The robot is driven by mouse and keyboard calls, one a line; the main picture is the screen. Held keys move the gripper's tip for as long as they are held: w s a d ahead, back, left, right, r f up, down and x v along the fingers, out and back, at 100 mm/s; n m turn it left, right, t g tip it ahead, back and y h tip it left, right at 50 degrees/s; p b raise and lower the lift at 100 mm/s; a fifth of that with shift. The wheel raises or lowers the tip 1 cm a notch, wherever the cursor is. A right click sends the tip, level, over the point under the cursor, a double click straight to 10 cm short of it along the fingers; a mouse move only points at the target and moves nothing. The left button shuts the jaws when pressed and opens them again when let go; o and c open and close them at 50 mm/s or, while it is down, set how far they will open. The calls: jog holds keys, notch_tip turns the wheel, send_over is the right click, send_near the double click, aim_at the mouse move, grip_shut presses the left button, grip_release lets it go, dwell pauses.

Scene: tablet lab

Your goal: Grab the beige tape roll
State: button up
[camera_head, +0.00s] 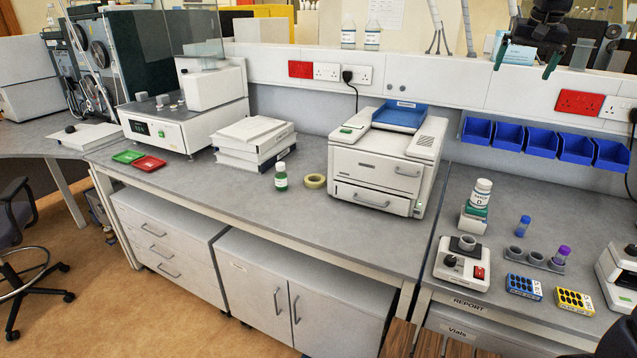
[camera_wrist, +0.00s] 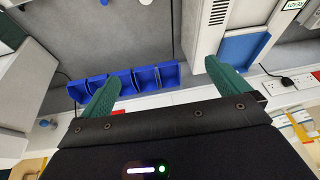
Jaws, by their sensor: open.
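The beige tape roll (camera_head: 315,181) lies flat on the grey bench in the head view. It sits between a small bottle with green contents (camera_head: 281,177) and the white printer-like machine (camera_head: 385,163). My gripper (camera_head: 538,62) is at the top right of the head view, high above the bench and far from the roll. In the wrist view my gripper's two green fingers (camera_wrist: 168,82) stand wide apart with nothing between them. The roll does not show in the wrist view.
Blue bins (camera_head: 541,141) hang on the wall at the right; they also show in the wrist view (camera_wrist: 120,84). A stack of white binders (camera_head: 254,143) stands behind the bottle. The bench (camera_head: 310,222) in front of the roll is clear. Vials and small boxes (camera_head: 523,287) crowd the right bench.

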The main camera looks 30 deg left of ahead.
jog(key=w+a, duration=0.4)
jog(key=a, duration=0.4)
jog(key=w+a, duration=0.5)
jog(key=a, duration=0.3)
jog(key=n, duration=0.2)
send_over(314, 177)
jog(key=s+d, duration=0.2)
jog(key=s, duration=0.2)
notch_tip(314, 177, down, 18)
jog(key=f, duration=0.1)
notch_tip(314, 177, down, 28)
jog(key=shift+s+d+r, duration=0.15)
jog(key=shift+r, duration=0.05)
jog(key=shift+s+x, duration=0.15)
jog(key=shift+x, duration=1.05)
jog(key=shift+s+x, duration=0.1)
jog(key=shift+x, duration=1.05)
jog(key=c, duration=1)
jog(key=shift+o, duration=0.2)
